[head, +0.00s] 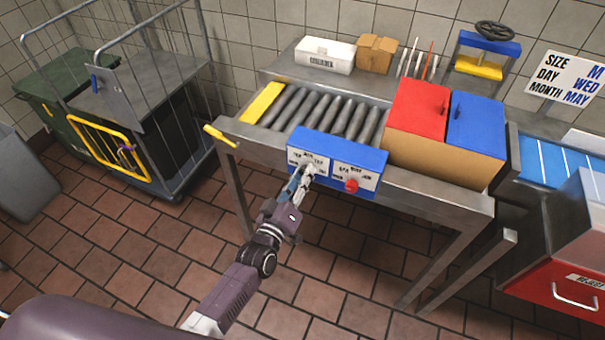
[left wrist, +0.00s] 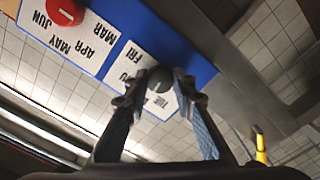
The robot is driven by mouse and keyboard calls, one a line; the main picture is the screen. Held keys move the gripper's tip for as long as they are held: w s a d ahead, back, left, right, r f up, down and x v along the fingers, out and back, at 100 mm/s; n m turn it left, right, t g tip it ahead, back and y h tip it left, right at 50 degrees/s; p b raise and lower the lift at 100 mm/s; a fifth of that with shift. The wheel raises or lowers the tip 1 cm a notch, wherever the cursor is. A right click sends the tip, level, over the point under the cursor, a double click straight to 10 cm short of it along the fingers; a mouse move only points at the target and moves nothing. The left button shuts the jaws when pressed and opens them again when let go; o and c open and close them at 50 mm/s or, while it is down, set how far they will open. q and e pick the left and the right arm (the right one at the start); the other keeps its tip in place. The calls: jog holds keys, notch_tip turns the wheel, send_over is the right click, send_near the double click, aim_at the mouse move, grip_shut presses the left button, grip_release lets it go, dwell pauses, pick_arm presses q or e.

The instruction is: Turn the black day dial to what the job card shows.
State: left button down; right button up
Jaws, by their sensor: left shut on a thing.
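The black day dial (left wrist: 159,78) is on the blue control box (head: 340,148), which hangs on the front edge of the steel table. My left gripper (head: 308,171) reaches up to it and is shut on the dial, one finger on each side in the left wrist view (left wrist: 155,85). The white day label (left wrist: 122,62) around it shows FRI and TUE; other day names are partly covered. The dial's pointer is not clear. The job card (head: 565,78) on the wall at right reads SIZE M, DAY WED, MONTH MAY. My right gripper is not in view.
A red month dial (head: 351,186) sits right of the black one, close to my gripper. Behind the box are rollers (head: 325,112), a red-lidded bin (head: 417,108) and a blue-lidded bin (head: 476,126). A yellow handle (head: 220,136) sticks out at left. The floor in front is clear.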

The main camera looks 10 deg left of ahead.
pick_arm(q)
jog(key=shift+f+m, duration=0.1)
jog(key=shift+m, duration=0.6)
jog(key=c, duration=1.6)
grip_release()
jog(key=shift+s, duration=0.15)
jog(key=v, duration=1.2)
